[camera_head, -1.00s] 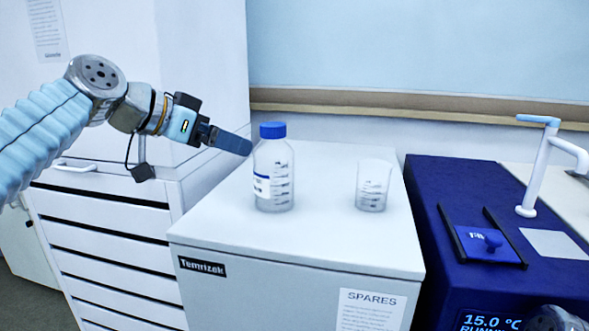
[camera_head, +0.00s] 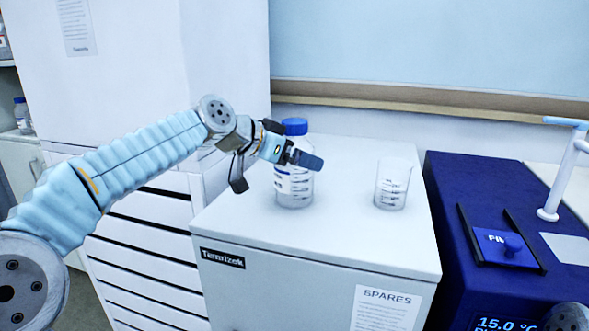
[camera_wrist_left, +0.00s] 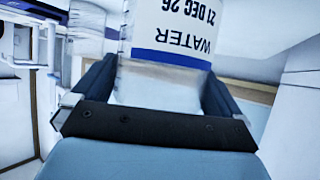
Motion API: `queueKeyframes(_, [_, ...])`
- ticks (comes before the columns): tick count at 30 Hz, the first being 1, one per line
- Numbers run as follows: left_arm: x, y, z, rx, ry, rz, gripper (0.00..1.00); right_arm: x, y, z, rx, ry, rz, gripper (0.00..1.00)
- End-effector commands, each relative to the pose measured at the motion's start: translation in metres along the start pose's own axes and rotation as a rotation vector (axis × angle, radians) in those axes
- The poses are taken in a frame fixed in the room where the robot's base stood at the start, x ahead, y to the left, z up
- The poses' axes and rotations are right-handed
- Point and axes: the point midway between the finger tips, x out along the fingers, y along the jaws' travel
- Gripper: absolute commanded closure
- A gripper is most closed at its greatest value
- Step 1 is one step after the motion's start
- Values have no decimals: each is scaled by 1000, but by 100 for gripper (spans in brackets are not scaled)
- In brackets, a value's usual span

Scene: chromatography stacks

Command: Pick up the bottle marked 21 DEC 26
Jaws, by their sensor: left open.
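The bottle (camera_head: 293,188) is clear with a blue cap and stands upright on the white cabinet top. In the left wrist view its label (camera_wrist_left: 172,28) appears upside down and reads WATER and 21 DEC 26, with a blue band. My left gripper (camera_head: 308,159) is at the bottle's upper body, covering part of it in the head view. In the left wrist view the fingers (camera_wrist_left: 150,88) are open, one on each side of the bottle. Whether either finger touches it I cannot tell. My right gripper is not in view.
A clear graduated beaker (camera_head: 392,184) stands right of the bottle on the white cabinet (camera_head: 340,235), marked Termizek and SPARES. A dark blue unit (camera_head: 455,220) with a white-and-blue spout (camera_head: 555,175) is further right. A tall white cabinet stands behind my left arm.

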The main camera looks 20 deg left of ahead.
Motion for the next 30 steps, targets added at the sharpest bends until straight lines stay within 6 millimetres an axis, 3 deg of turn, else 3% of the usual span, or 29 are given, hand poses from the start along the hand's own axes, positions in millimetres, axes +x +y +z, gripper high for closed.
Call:
queueKeyframes(4, [0,0,0,0,0,0,2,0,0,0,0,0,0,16])
queueKeyframes(18, [-2,0,-1,1,4,-2,72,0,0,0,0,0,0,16])
queueKeyframes(25, [-2,0,-3,1,4,-1,72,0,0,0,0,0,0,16])
queueKeyframes(30, [-9,0,-16,3,7,-1,72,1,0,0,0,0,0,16])
